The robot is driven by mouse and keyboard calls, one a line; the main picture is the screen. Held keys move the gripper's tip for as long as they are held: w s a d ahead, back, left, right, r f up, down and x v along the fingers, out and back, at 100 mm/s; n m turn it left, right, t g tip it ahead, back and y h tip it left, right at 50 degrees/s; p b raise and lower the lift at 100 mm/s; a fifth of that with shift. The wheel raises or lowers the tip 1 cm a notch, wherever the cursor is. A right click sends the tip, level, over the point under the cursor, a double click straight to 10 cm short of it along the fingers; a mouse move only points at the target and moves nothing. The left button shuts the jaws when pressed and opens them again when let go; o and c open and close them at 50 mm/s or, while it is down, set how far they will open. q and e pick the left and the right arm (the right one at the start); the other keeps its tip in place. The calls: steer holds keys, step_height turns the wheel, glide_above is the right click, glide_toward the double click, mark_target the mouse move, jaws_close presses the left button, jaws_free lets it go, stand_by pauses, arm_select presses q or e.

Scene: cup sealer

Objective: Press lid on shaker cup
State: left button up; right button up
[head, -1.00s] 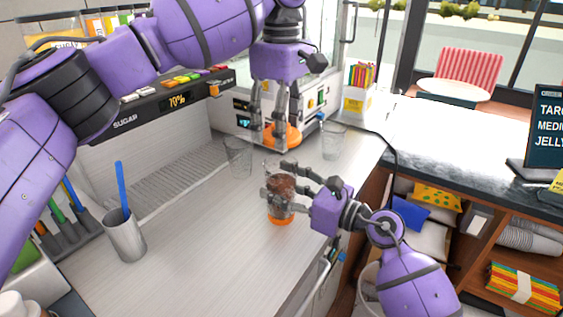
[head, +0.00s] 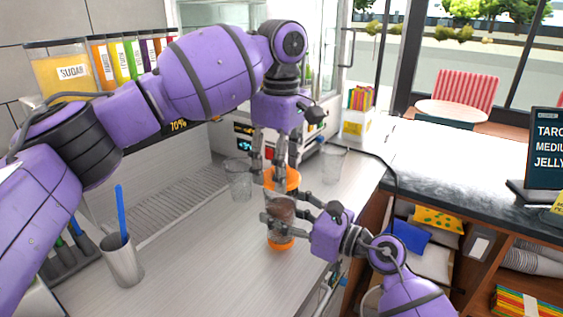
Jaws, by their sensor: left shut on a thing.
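The shaker cup (head: 280,210) is clear with an orange base and dark brown contents, upright on the metal counter. My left gripper (head: 272,172) comes down from above and is shut on the orange lid (head: 291,181). The lid is just above and slightly behind the cup's top in the picture; I cannot tell whether they touch. My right gripper (head: 284,208) reaches in from the right, with its fingers around the cup's upper side, shut on it. The fingers hide part of the cup wall and rim.
Two clear empty glasses stand behind, one left (head: 239,180) and one right (head: 333,163). A metal cup (head: 122,260) with a blue straw stands at left. The front left counter (head: 210,270) is clear. A machine (head: 243,136) stands at the back.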

arm_select(q)
steer(key=shift+f, duration=0.35)
steer(key=shift+f, duration=0.6)
stand_by(0.3)
steer(key=o, duration=1.1)
steer(key=shift+c, duration=0.2)
steer(key=shift+r, duration=0.1)
step_height(320, 180, up, 12)
steer(key=shift+s, duration=0.1)
arm_select(e)
steer(key=o, duration=1.8)
steer(key=shift+c, duration=0.2)
